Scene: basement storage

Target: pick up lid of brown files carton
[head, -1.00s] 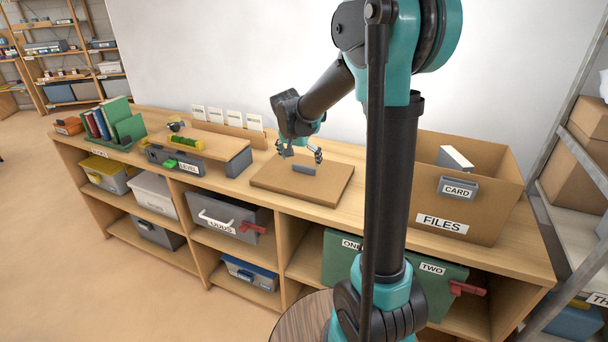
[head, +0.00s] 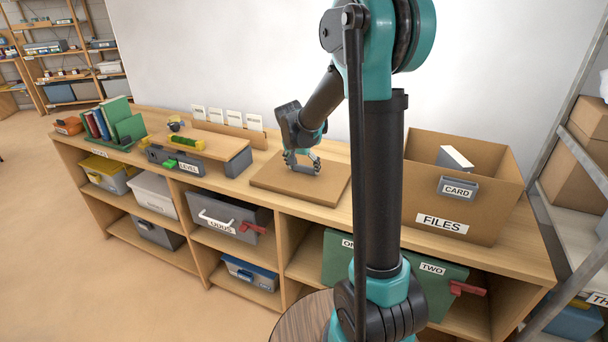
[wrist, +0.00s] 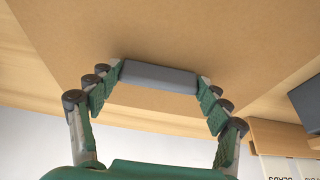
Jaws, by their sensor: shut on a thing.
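The lid (head: 276,183) is a flat brown board with a grey bar handle (wrist: 158,75) on top. It lies on the counter, left of the brown files carton (head: 415,205). The carton stands open at the top and bears a FILES label. My gripper (head: 301,165) is at the lid's handle. In the wrist view my gripper (wrist: 160,80) has its two fingers at the two ends of the handle, shut on it. The lid appears to rest on the counter; I see no clear gap under it.
A white-topped item shows inside the carton, with a CARD holder (head: 458,188) on its wall. A wooden board on a grey LEVEL box (head: 190,168) stands left of the lid. A card rack (head: 230,132) is behind. A metal shelf is at the right.

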